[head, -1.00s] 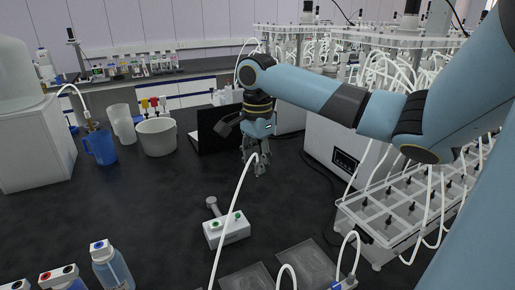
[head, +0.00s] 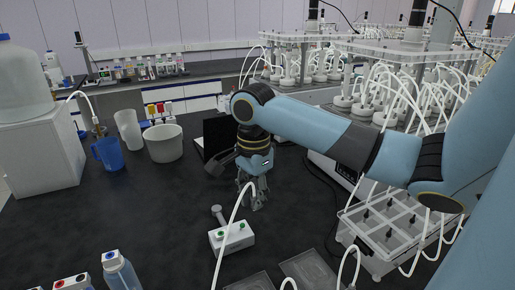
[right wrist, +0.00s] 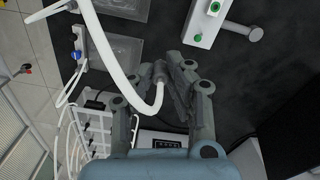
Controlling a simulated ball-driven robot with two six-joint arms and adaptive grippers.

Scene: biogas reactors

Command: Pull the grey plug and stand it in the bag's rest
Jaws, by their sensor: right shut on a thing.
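My right gripper (head: 257,203) hangs over the dark bench, beyond and to the right of a white block (head: 232,239). In the right wrist view my right gripper (right wrist: 172,78) is shut on the grey plug (right wrist: 159,72), at the end of a thick white tube (right wrist: 104,48). The fingers hide part of the plug. Clear flat bags (head: 308,268) lie at the front edge of view. My left gripper is not seen.
A rack with white tubes (head: 384,228) stands right of my right gripper. A blue jug (head: 108,153), a white bucket (head: 163,143) and a black screen (head: 215,130) stand behind. The bench's left middle is clear.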

